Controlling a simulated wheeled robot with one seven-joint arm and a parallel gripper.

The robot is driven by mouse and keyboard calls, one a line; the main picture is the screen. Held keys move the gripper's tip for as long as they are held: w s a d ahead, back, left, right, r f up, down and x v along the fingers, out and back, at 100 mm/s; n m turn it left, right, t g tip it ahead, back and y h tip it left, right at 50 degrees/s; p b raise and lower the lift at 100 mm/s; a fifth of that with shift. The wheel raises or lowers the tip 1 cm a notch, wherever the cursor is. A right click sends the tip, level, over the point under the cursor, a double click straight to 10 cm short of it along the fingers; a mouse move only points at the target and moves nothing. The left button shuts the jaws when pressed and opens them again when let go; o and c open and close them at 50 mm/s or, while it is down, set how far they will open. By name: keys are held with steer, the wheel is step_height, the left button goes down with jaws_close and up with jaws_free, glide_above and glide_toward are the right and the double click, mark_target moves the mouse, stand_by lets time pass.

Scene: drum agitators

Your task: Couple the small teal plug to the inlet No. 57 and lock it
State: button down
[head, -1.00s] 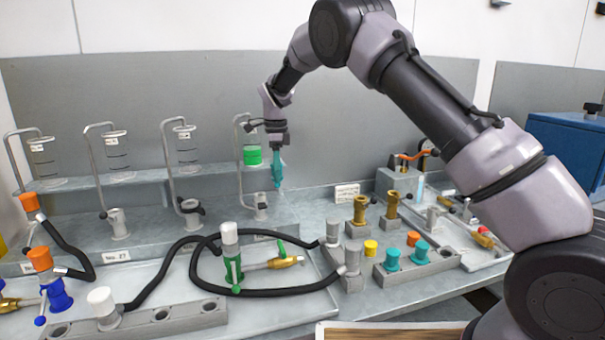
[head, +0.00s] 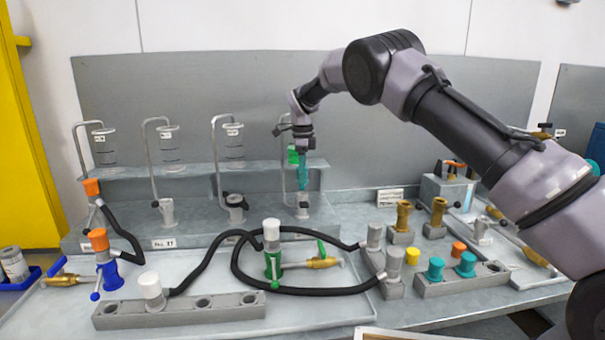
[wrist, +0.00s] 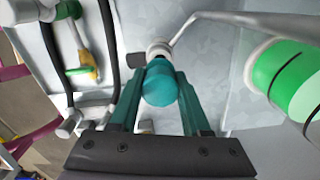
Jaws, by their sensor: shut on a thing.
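The small teal plug (wrist: 160,86) is held between my gripper's dark teal fingers (wrist: 157,100). My gripper (head: 302,182) is shut on it, pointing down over the rightmost grey inlet (head: 302,210) on the bench ledge. In the wrist view the top of that inlet (wrist: 158,49) shows just beyond the plug, with a dark lever at its left. The plug hides part of it; I cannot tell whether they touch. This inlet's label is not readable. Another inlet (head: 168,212) at the left has a label (head: 163,243) that seems to end in 7.
A green-filled glass cylinder (wrist: 285,75) and a bent metal tube (wrist: 235,20) stand close to the right of my gripper. Two teal plugs (head: 435,268) (head: 466,264) sit in the right rack (head: 490,279). Black hoses (head: 320,291) loop across the front tray.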

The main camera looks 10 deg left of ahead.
steer(key=shift+f, duration=0.45)
stand_by(0.5)
steer(key=shift+f, duration=1.1)
steer(key=shift+f, duration=0.6)
stand_by(0.4)
steer(key=shift+c, duration=1.4)
jaws_free()
steer(key=shift+r, duration=0.1)
steer(key=shift+r, duration=3.9)
